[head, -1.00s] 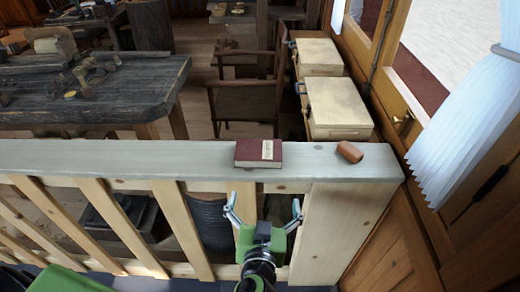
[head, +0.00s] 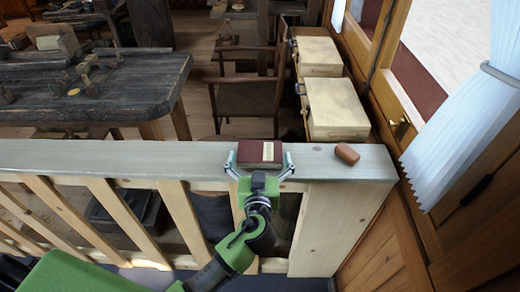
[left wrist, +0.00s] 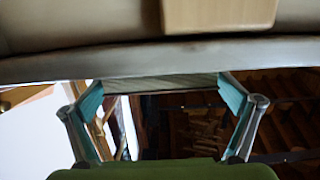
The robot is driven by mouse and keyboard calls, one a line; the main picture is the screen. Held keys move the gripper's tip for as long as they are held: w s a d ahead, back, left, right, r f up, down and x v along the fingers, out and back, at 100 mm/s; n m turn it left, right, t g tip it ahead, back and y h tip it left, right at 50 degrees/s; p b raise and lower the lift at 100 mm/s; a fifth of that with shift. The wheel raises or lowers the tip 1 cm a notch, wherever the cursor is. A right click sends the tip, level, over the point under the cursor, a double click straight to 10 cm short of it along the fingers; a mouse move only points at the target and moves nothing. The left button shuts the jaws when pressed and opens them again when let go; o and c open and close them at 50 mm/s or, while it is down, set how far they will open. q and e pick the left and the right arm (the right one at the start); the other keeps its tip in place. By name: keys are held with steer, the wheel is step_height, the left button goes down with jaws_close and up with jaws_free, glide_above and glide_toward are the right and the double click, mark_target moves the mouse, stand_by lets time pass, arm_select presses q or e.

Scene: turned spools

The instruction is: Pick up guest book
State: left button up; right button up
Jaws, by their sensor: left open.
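The guest book (head: 251,151), dark red with a pale label, lies flat on the grey top of the wooden railing in the head view. My left gripper (head: 260,165) is open at its near side, with one finger to the left and one to the right of the book. I cannot tell whether the fingers touch it. In the left wrist view, what looks like the book's striped page edge (left wrist: 168,84) shows between the two open fingers (left wrist: 162,92). My right gripper is not in view.
A small reddish-brown block (head: 347,154) lies on the railing (head: 110,155) to the right of the book. Behind the railing stand a dark workbench (head: 110,95), a chair (head: 247,98) and pale wooden boxes (head: 338,108). The rail left of the book is clear.

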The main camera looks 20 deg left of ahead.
arm_select(q)
steer(key=shift+x, duration=1.2)
steer(key=c, duration=1.1)
